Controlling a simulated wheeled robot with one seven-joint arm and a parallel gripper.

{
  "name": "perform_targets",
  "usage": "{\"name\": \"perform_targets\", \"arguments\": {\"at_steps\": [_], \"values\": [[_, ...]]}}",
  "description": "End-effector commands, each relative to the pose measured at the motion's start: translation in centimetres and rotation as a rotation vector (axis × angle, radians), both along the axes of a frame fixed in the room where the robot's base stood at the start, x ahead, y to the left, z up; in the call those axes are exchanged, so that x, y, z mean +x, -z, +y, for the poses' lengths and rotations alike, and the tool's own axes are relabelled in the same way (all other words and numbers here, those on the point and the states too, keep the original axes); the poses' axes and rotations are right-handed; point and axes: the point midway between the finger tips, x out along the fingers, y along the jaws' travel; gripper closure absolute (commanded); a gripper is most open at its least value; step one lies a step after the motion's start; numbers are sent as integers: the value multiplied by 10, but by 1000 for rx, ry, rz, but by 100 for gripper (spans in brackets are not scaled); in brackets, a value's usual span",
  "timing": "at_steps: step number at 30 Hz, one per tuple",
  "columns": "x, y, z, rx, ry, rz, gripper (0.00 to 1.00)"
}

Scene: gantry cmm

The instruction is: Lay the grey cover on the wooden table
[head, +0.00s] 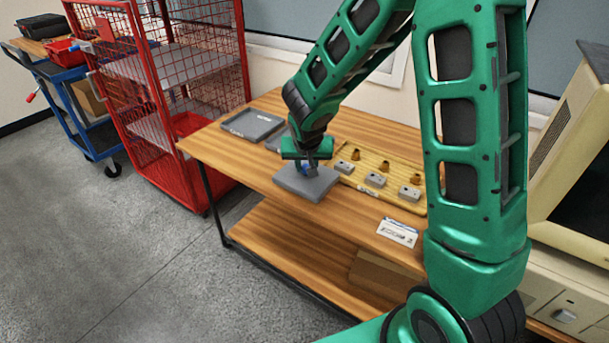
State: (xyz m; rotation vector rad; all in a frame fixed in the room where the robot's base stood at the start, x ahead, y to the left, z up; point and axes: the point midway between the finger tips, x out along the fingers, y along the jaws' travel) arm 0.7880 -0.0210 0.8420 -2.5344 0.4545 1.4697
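The grey cover (296,184) is a flat rectangular slab with a small blue part (307,169) on top. It is over the front part of the wooden table (215,145), near its front edge. It looks level; I cannot tell whether it touches the wood or is held just above it. My gripper (308,168) points down at the middle of the cover, with its fingers close together at the blue part and seemingly shut on it. The fingers hide part of the blue piece.
A shallow grey tray (252,125) lies at the table's far left. A yellow tray (405,204) with grey blocks and brass-coloured pieces lies right of the cover. A white label card (398,232) lies near the front edge. A red cage cart (160,110) stands at left.

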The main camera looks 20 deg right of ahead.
Motion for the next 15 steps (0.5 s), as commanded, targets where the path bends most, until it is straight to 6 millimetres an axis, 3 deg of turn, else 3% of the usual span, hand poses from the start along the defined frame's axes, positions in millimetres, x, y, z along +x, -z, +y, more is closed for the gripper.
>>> {"name": "perform_targets", "arguments": {"at_steps": [7, 15], "values": [[-1, 32, 0, -1, 0, 5, 100], [-1, 33, 1, 0, 0, 1, 100]]}}
